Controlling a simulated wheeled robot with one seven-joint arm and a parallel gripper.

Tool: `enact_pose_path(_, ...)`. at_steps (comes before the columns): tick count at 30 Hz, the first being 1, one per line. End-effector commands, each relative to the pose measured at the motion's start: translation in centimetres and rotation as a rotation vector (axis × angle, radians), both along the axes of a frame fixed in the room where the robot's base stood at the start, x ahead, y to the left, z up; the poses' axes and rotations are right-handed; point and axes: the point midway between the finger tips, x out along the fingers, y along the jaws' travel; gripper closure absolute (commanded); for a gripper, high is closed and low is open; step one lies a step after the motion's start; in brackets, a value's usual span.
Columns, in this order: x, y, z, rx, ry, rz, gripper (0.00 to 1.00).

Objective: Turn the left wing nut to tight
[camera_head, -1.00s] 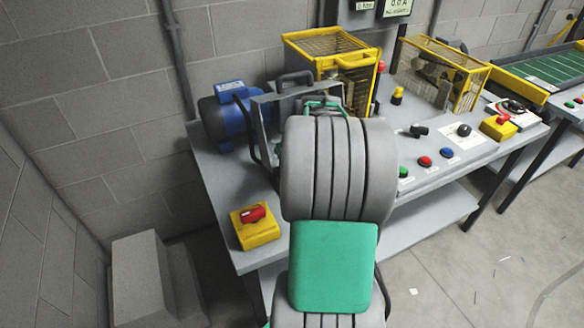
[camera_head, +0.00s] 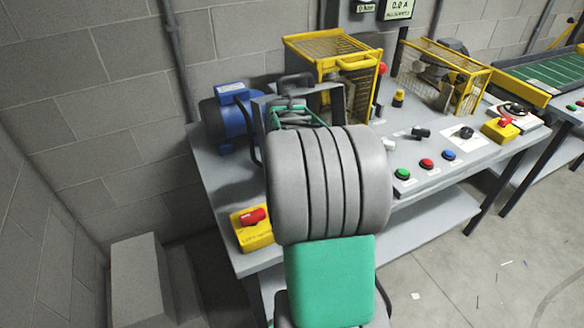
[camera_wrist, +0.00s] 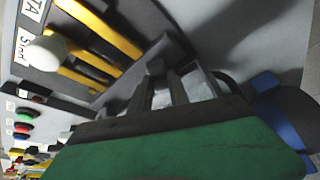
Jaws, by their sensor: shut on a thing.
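My gripper (camera_head: 296,84) is at the left part of the grey bench, just right of the blue motor (camera_head: 228,118). My own arm hides much of it in the head view. In the wrist view my gripper (camera_wrist: 166,74) points away past my green wrist cover, its grey fingers close together. It is shut on a small dark part, taken as the left wing nut, which the fingers mostly cover. I cannot make out the nut's wings or its angle.
Two yellow mesh guards (camera_head: 362,62) (camera_head: 486,78) stand on the bench, the nearer one close to my gripper's right. A yellow box with a red switch (camera_head: 253,230) sits at the front left. Several buttons line the front right. A block wall is behind.

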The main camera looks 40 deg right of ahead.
Motion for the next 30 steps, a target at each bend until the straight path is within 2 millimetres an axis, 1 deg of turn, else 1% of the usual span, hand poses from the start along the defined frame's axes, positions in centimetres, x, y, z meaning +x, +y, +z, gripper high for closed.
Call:
enact_pose_path(9, 0.0, -0.1, 0.1, -0.001, -0.001, -0.005, 1.0)
enact_pose_path(10, 0.0, -0.1, 0.1, -0.001, -0.001, -0.005, 0.77)
enact_pose_path(18, 0.0, 0.0, 0.0, -0.001, -0.001, -0.003, 0.56)
enact_pose_path(26, 0.0, 0.0, 0.3, 0.0, -0.001, -0.002, 0.56)
enact_pose_path(29, -0.3, 0.4, 1.5, -0.002, -0.003, -0.002, 0.56)
enact_pose_path(30, -0.5, 0.6, 2.2, -0.003, -0.004, -0.002, 0.56)
